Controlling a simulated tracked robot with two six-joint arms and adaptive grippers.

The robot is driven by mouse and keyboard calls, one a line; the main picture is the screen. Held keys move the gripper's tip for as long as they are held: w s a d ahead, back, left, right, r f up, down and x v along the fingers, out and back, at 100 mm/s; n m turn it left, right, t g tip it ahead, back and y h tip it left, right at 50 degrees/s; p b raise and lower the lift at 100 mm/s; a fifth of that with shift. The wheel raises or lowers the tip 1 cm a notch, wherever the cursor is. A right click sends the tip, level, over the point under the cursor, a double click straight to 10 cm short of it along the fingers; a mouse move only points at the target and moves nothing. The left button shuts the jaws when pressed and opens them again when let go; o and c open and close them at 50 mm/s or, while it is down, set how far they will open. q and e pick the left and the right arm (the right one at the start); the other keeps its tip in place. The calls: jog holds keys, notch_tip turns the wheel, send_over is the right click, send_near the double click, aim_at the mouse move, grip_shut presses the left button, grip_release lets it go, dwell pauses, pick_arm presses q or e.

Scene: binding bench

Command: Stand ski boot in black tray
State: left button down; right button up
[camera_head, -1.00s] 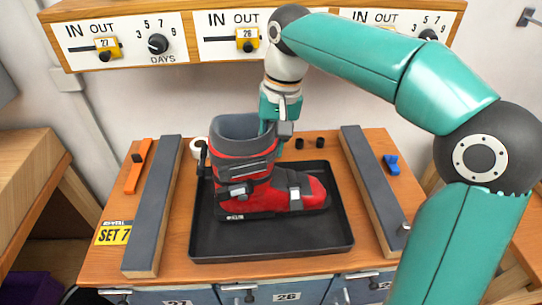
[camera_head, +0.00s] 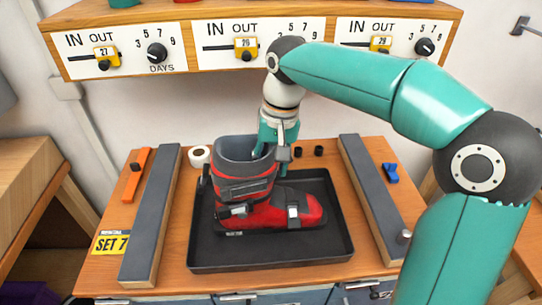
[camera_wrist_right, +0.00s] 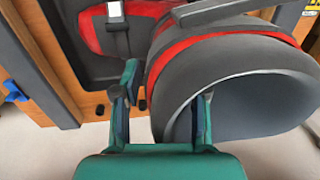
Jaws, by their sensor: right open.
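The red and grey ski boot (camera_head: 245,188) stands upright in the black tray (camera_head: 270,262), sole down, toe to the right. My right gripper (camera_head: 269,158) is at the top of the boot's cuff, on its right side. In the right wrist view the fingers of the open gripper (camera_wrist_right: 168,95) are spread on either side of the boot cuff's wall (camera_wrist_right: 170,75). One finger is over the cuff's opening and the other is outside it. Whether either finger touches the cuff is unclear. My left gripper is out of view.
Grey-topped wooden rails stand left (camera_head: 150,215) and right (camera_head: 375,200) of the tray. A white roll (camera_head: 199,156) and small black pieces (camera_head: 319,150) lie behind it. An orange tool (camera_head: 136,175) and a blue clip (camera_head: 390,172) lie outside the rails. A dial shelf (camera_head: 255,40) spans the back.

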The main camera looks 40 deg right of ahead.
jog(key=r, duration=0.4)
jog(key=d+r+p, duration=0.1)
jog(key=r, duration=0.3)
jog(key=r+p, duration=0.1)
jog(key=r, duration=0.3)
jog(key=shift+s+d, duration=0.15)
jog(key=shift+s, duration=0.25)
jog(key=shift+f, duration=0.1)
